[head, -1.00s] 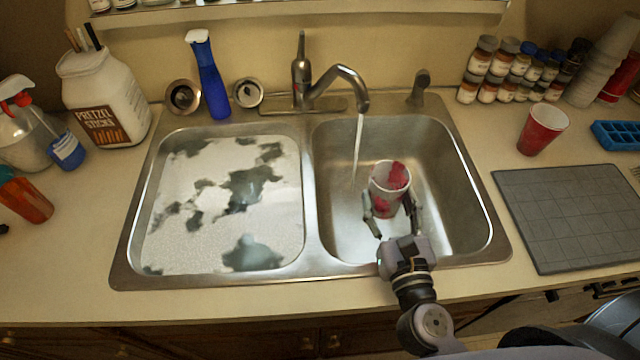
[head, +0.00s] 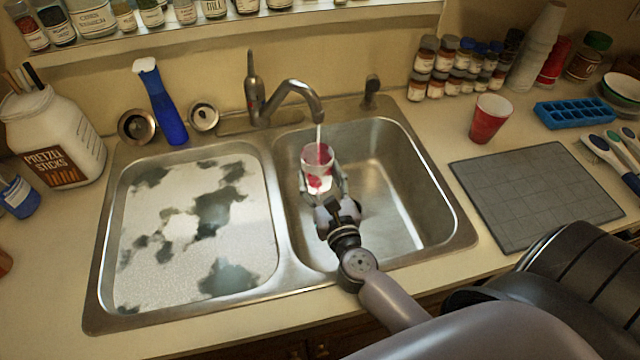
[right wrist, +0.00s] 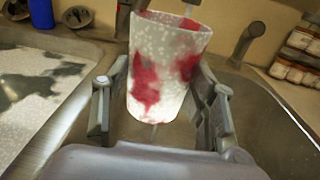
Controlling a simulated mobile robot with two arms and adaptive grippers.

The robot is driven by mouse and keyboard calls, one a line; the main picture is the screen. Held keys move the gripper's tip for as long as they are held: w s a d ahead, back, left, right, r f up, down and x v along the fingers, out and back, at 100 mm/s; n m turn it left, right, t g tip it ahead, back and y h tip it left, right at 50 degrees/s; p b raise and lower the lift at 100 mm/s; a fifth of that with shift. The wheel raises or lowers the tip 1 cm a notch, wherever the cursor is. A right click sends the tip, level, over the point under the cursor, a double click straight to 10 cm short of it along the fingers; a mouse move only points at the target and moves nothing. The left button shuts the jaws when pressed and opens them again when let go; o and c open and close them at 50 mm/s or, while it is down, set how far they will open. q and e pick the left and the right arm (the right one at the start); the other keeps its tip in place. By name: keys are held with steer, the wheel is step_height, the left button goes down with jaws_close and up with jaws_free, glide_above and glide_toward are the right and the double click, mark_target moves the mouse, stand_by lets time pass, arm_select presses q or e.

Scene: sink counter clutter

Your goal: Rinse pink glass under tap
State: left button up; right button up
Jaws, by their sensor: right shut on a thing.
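The pink glass (head: 317,160), pale with red-pink smears, is upright over the right sink basin (head: 400,205). My right gripper (head: 322,186) is shut on it from the near side. In the right wrist view the glass (right wrist: 165,75) stands between the two fingers (right wrist: 158,105). The tap (head: 290,92) is running, and its thin stream (head: 318,133) comes down at the glass mouth. The inside of the glass is mostly hidden. My left gripper is not in view.
The left basin (head: 280,225) is full of foamy water. A red cup (head: 490,118) and a grey mat (head: 535,190) are on the right counter. The right basin's right part is clear.

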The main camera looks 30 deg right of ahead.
mark_target(329, 183)
steer(key=shift+w+d+f+b, duration=0.15)
steer(key=shift+w+d+f, duration=0.25)
steer(key=shift+w+d, duration=0.65)
steer(key=shift+w+d+f+b, duration=0.2)
steer(key=shift+w+d+f, duration=0.25)
steer(key=shift+w, duration=1.2)
steer(key=shift+w+d+f+b, duration=0.15)
steer(key=shift+w+d+f, duration=0.15)
steer(key=shift+w+d, duration=0.8)
steer(key=shift+w+a, duration=0.25)
steer(key=shift+a, duration=0.05)
steer(key=shift+d, duration=0.1)
steer(key=shift+s+d, duration=0.3)
steer(key=shift+d, duration=0.15)
steer(key=shift+s+a, duration=0.1)
steer(key=shift+s+a, duration=0.5)
steer(key=shift+s, duration=0.4)
steer(key=shift+s+a, duration=0.5)
steer(key=shift+s, duration=0.35)
steer(key=shift+s+a, duration=0.5)
steer(key=shift+s, duration=0.4)
